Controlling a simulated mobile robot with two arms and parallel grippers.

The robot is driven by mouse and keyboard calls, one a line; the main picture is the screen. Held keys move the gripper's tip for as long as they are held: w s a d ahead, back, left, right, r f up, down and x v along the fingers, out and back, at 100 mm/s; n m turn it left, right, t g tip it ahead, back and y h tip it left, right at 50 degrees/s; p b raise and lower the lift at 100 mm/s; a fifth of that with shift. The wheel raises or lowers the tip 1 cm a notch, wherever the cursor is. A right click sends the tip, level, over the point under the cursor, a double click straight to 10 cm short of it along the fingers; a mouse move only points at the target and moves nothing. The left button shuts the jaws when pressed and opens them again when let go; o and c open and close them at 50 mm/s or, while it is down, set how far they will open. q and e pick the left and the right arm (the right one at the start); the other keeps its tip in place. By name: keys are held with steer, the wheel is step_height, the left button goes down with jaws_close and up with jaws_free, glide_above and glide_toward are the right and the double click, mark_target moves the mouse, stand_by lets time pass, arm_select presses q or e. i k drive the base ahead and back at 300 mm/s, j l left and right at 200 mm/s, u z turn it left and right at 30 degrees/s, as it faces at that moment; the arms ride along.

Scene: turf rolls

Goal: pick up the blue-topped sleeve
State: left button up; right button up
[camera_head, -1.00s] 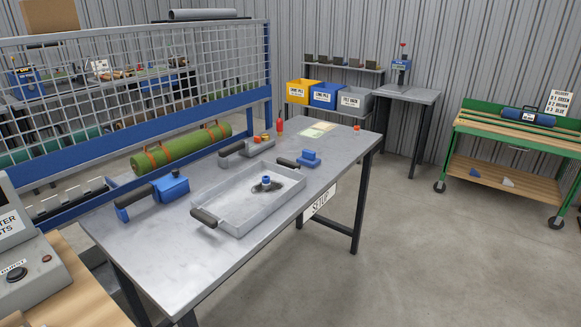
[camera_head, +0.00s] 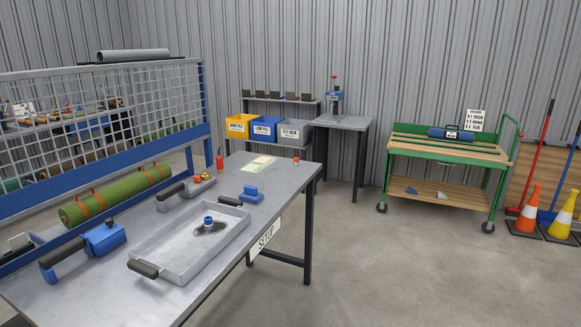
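A small upright piece with a blue top (camera_head: 208,221), which looks like the blue-topped sleeve, stands on a dark patch (camera_head: 215,229) inside the shallow grey tray (camera_head: 157,239). The tray has dark handles at its near and far ends and lies on the grey metal table (camera_head: 100,281). The sleeve's lower part is too small to make out clearly. Neither of my grippers is in view.
A blue tool (camera_head: 98,240) lies left of the tray; a small blue block (camera_head: 251,193) sits behind it. A green roll (camera_head: 118,195) lies along the mesh fence. Clear floor (camera_head: 380,265) separates the table from the green cart (camera_head: 440,165) and cones (camera_head: 530,208).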

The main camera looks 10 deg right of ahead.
mark_target(208, 224)
steer(key=i+l+u, duration=0.15)
steer(key=i+l, duration=0.2)
steer(key=i+l+u, duration=0.1)
steer(key=i+l, duration=0.2)
steer(key=l, duration=0.15)
